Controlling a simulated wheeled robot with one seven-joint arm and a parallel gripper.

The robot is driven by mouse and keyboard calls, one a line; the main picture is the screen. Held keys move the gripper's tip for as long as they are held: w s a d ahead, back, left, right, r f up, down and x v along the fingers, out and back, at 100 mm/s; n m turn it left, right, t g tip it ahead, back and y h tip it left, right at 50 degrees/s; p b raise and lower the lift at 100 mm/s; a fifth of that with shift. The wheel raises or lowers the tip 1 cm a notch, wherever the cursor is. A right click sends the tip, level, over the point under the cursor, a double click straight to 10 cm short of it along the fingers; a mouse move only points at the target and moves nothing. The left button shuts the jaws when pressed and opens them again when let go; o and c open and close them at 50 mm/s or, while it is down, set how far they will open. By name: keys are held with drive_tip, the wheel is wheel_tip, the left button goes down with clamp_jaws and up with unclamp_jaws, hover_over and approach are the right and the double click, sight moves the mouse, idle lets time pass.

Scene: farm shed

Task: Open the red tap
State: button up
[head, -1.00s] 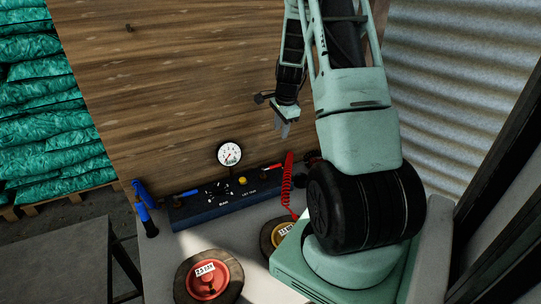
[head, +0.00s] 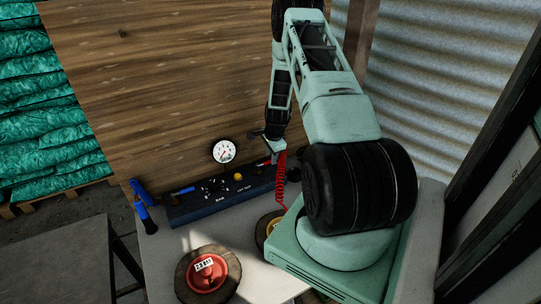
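The red tap (head: 262,164) is a small red lever at the right end of the dark blue panel (head: 215,206). Only a small part of it shows, just left of my gripper's tips. My gripper (head: 274,158) points down over the right end of the panel, very close to the red tap. I cannot tell whether it touches the tap, and its fingers are too small and overlapped to show a gap.
A pressure gauge (head: 223,151) rises behind the panel, with a yellow knob (head: 238,177) below it. A blue-handled tap (head: 182,191) is at the panel's left. A red coiled hose (head: 281,180) hangs beside my gripper. A red round lid (head: 207,273) lies in front.

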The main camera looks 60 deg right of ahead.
drive_tip(key=shift+w+f, duration=0.15)
drive_tip(key=shift+f, duration=0.7)
clamp_jaws()
